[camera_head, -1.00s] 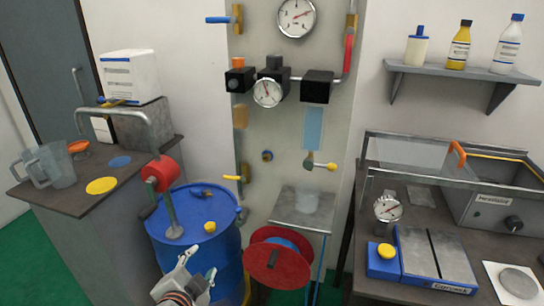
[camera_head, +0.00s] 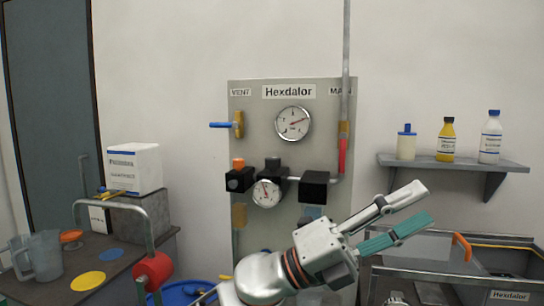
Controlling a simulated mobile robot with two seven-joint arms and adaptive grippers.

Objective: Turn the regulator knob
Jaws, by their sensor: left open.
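The panel labelled Hexdalor (camera_head: 235,110) stands upright against the wall. A black regulator block sits in its middle, with a black knob (camera_head: 272,163) on top and a round gauge (camera_head: 265,193) in front. To its left is a black block with an orange top (camera_head: 238,162). My left gripper (camera_head: 420,206) is open and empty. Its one grey and one teal finger point right and slightly up, to the right of and lower than the regulator in the picture. Its body hides the lower panel. My right gripper is not in view.
A large gauge (camera_head: 293,123), a blue valve lever (camera_head: 221,125) and a red lever (camera_head: 342,156) are on the panel. A shelf with bottles (camera_head: 455,162) is at the right. A bench with jugs (camera_head: 45,255) is at the left. A pipe rises above the panel.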

